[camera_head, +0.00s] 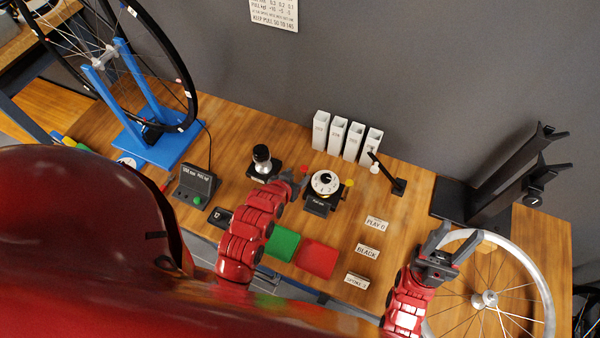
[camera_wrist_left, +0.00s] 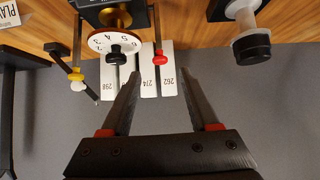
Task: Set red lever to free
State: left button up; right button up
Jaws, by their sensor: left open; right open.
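The red lever's knob (camera_head: 304,169) sits at the upper left of a black device with a white numbered dial (camera_head: 325,182). In the left wrist view the red knob (camera_wrist_left: 160,57) hangs on a thin rod beside the dial (camera_wrist_left: 115,42). My left gripper (camera_head: 297,176) is open and close to the red knob. In the left wrist view the knob appears between and just past the fingertips (camera_wrist_left: 160,80); I see no clear contact. A yellow knob (camera_head: 350,182) is on the device's other side. My right gripper (camera_head: 440,245) is open and empty, over the spoked wheel at the right.
White upright boxes (camera_head: 339,134) stand behind the dial device. A black-capped post (camera_head: 262,160) is to its left, and a small black stand (camera_head: 390,180) to its right. Green (camera_head: 283,243) and red (camera_head: 318,259) pads lie in front. A blue wheel stand (camera_head: 160,145) is far left.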

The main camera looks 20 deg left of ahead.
pick_arm(q)
jog(key=p+v, duration=0.5)
jog(key=v, duration=0.6)
jog(key=shift+s+p, duration=0.25)
jog(key=shift+p, duration=0.05)
jog(key=shift+r, duration=0.15)
